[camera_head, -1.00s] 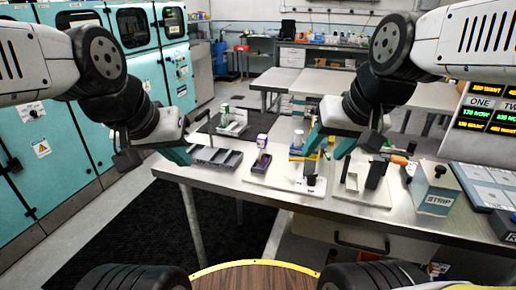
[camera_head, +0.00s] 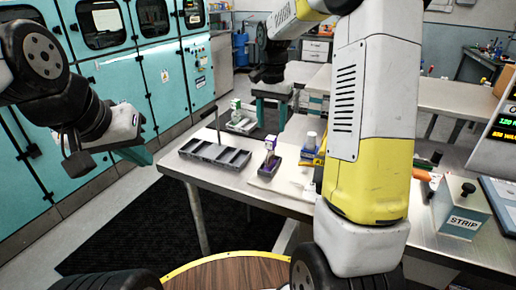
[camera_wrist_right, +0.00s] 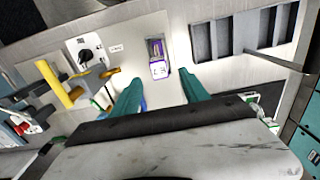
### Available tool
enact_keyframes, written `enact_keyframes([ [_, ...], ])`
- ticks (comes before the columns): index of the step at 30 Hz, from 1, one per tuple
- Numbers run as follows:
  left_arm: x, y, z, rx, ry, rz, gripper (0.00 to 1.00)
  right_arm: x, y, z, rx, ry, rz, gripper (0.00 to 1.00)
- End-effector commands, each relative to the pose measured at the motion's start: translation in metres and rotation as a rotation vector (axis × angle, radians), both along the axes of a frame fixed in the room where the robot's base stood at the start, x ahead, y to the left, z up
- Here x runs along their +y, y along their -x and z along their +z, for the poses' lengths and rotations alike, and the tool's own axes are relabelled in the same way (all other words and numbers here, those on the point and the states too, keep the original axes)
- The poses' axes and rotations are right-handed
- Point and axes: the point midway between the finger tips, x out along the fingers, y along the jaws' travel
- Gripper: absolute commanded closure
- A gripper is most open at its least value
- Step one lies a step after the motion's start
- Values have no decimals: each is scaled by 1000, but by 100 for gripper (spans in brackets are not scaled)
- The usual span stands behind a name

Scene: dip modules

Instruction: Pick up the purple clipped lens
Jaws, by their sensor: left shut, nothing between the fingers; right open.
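A small purple and white piece (camera_head: 270,148), which looks like the purple clipped lens, stands upright in a dark holder (camera_head: 269,167) on the metal table. The piece also shows in the right wrist view (camera_wrist_right: 157,58), beyond and roughly between the fingertips. My right gripper (camera_head: 270,104) is open and empty, apart from the piece; its spread teal fingers also show in the wrist view (camera_wrist_right: 162,93). My left gripper (camera_head: 142,154) is shut and empty, left of the table edge. The clip's details are too small to tell.
A grey slotted tray (camera_head: 215,154) lies left of the holder. A holder with a green and white piece (camera_head: 236,104) stands farther back. Blue and yellow items (camera_head: 313,148) stand to the right, partly behind my right arm. A STRIP box (camera_head: 461,207) is at far right.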

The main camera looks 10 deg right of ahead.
Motion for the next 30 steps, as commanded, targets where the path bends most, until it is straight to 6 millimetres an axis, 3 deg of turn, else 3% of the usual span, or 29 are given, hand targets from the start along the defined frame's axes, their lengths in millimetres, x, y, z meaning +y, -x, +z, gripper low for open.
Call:
enact_keyframes([
  [12, 0, 0, 0, 0, 0, 0, 100, 1, 2, -57, 3, -1, 2, 47],
  [22, 0, 0, 0, 0, 0, 0, 100, 1, 2, -66, -1, 0, 3, 47],
  [23, 0, 0, 0, 0, 0, 0, 100, 1, 2, -66, -1, 0, 3, 49],
  [30, 0, 0, 0, 0, 0, 0, 100, 1, 2, -66, -1, -1, 3, 96],
])
